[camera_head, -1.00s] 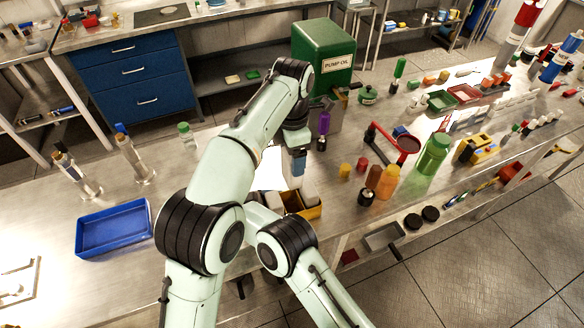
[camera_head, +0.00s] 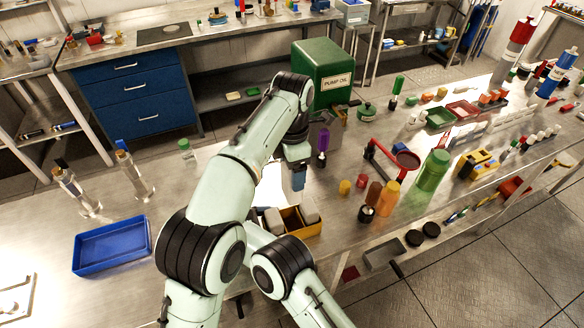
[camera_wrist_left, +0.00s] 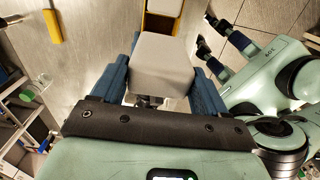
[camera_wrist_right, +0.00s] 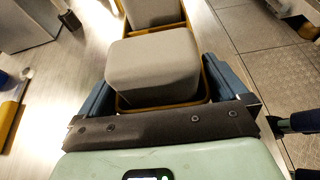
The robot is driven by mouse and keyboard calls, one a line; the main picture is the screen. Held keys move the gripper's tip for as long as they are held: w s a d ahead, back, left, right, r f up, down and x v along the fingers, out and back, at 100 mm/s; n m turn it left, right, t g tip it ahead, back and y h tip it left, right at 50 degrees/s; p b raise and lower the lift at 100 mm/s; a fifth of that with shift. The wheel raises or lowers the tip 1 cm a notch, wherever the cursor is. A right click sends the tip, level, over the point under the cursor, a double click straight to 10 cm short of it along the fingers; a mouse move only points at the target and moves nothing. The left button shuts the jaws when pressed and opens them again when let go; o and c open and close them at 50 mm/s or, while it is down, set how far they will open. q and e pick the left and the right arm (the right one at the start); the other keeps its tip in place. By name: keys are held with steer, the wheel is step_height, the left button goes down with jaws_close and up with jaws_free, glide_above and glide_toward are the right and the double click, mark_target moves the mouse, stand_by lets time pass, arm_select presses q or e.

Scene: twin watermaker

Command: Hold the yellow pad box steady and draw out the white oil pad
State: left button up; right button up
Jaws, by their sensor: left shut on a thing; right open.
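The yellow pad box (camera_head: 301,230) stands on the bench below my left gripper (camera_head: 296,182). It holds pale grey-white blocks, one (camera_head: 309,213) at its right end. In the left wrist view, the blue fingers of my left gripper are shut on a pale pad (camera_wrist_left: 160,66). The yellow box (camera_wrist_left: 156,22) shows behind it; I cannot tell whether the pad is clear of the box. My right gripper (camera_wrist_right: 160,92) is open, its fingers either side of the box's near end, around a pale block (camera_wrist_right: 154,68). In the head view, my arms hide the right gripper.
A blue tray (camera_head: 111,245) lies at left. A green pump oil box (camera_head: 322,75), a purple bottle (camera_head: 322,145), an orange bottle (camera_head: 389,198) and a green bottle (camera_head: 434,171) stand beyond or right of the pad box. The bench left of my arms is mostly clear.

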steer(key=v, duration=1)
steer(key=shift+s+a+r, duration=0.1)
steer(key=shift+s+a, duration=0.05)
steer(key=shift+a, duration=0.15)
steer(key=shift+s, duration=0.15)
